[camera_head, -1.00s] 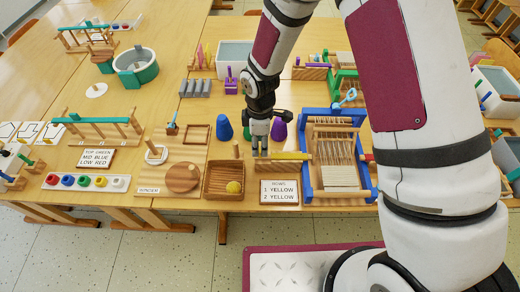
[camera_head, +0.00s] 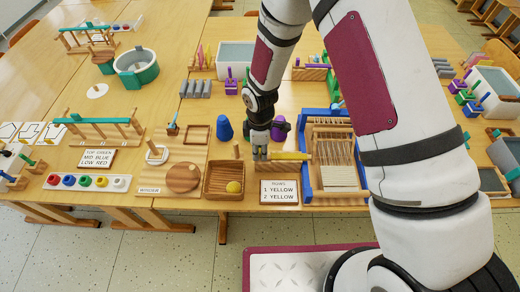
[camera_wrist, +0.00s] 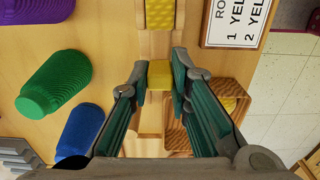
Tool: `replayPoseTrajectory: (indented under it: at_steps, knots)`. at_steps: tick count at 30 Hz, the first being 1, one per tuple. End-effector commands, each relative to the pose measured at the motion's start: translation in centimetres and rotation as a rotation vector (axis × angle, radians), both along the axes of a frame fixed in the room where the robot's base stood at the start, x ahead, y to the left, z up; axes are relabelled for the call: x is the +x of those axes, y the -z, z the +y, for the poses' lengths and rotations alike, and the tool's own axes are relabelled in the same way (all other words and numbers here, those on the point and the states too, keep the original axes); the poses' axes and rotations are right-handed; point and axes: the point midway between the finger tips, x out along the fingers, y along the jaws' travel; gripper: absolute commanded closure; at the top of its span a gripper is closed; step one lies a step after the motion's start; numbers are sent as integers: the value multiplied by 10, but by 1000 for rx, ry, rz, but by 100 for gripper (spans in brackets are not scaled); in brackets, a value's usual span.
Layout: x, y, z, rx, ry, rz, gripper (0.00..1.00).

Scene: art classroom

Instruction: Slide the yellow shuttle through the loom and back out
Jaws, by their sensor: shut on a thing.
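The yellow shuttle (camera_head: 290,156) lies level at the left side of the blue-framed wooden loom (camera_head: 308,178), just above the row card. My gripper (camera_head: 260,154) is at the shuttle's left end. In the wrist view my fingertips (camera_wrist: 160,76) are closed around a yellow block (camera_wrist: 160,74) at the shuttle's end, and another yellow part shows farther up (camera_wrist: 160,12). The loom's pale warp threads (camera_head: 333,152) show in the head view. The row card (camera_head: 279,191) reads 1 yellow, 2 yellow.
A wooden box with a yellow ball (camera_head: 234,187) stands left of the card. A blue cone (camera_head: 224,128) and a purple cone (camera_head: 278,127) stand behind my gripper. A green cone (camera_wrist: 55,85) shows in the wrist view. The winder board (camera_head: 172,175) is farther left.

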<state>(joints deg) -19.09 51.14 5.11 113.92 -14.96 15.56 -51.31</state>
Motion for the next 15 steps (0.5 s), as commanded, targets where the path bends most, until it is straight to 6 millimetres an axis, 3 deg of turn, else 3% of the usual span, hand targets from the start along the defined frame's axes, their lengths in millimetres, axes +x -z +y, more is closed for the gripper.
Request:
replayPoseTrajectory:
  at_steps: [5,15]
  knots:
    - [0,0,-8,-1,3,1,100]
    - [-2,0,-93,-1,8,0,100]
